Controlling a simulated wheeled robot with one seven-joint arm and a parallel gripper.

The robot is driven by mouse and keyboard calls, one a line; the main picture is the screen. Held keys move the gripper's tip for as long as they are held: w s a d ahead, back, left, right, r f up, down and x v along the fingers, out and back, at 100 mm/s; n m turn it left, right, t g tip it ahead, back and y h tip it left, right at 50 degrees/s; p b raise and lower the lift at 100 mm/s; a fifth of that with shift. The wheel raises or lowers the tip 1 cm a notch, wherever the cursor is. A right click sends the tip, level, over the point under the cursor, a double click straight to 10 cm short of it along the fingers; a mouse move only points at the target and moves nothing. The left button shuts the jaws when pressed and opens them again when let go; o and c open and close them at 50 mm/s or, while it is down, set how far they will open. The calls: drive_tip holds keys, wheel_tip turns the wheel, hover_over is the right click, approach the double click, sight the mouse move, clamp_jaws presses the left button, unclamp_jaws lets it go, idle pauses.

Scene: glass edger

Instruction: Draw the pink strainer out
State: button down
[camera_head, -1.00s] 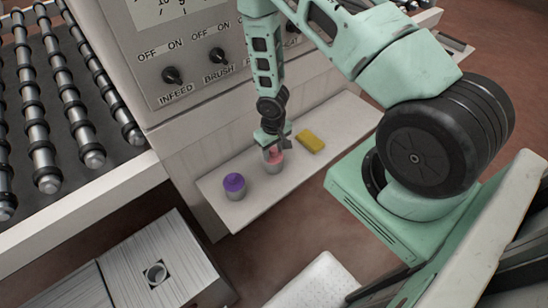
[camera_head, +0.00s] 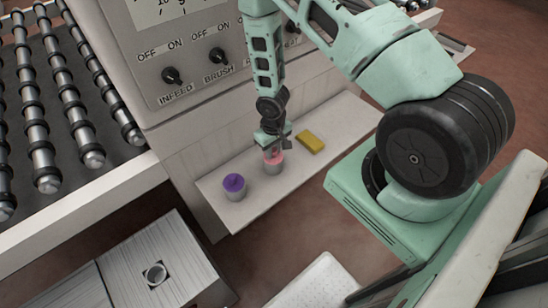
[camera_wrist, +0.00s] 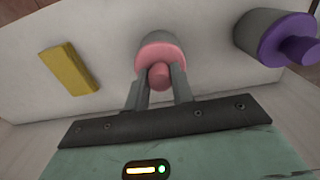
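The pink strainer (camera_head: 274,158) sits in a grey cup (camera_head: 273,169) on the pale shelf. In the wrist view its round pink flange and knob (camera_wrist: 160,75) face me, with the grey cup (camera_wrist: 162,41) behind. My gripper (camera_head: 274,146) is above it, with one finger on each side of the knob. In the wrist view the fingers (camera_wrist: 161,84) look closed against the knob. The flange still looks seated at the cup's rim. The cup's inside is hidden.
A purple-topped grey cup (camera_head: 235,186) stands to the left on the shelf (camera_head: 255,205). A yellow block (camera_head: 311,142) lies to the right. The machine's knob panel (camera_head: 195,70) rises behind.

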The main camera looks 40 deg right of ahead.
drive_tip(key=shift+r+p, duration=0.5)
drive_tip(key=shift+r, duration=0.2)
idle(0.6)
drive_tip(key=shift+r+p, duration=2.55)
drive_tip(key=shift+r, duration=1.05)
wheel_tip(320, 180, up, 4)
drive_tip(key=p, duration=0.2)
drive_tip(key=shift+p, duration=0.4)
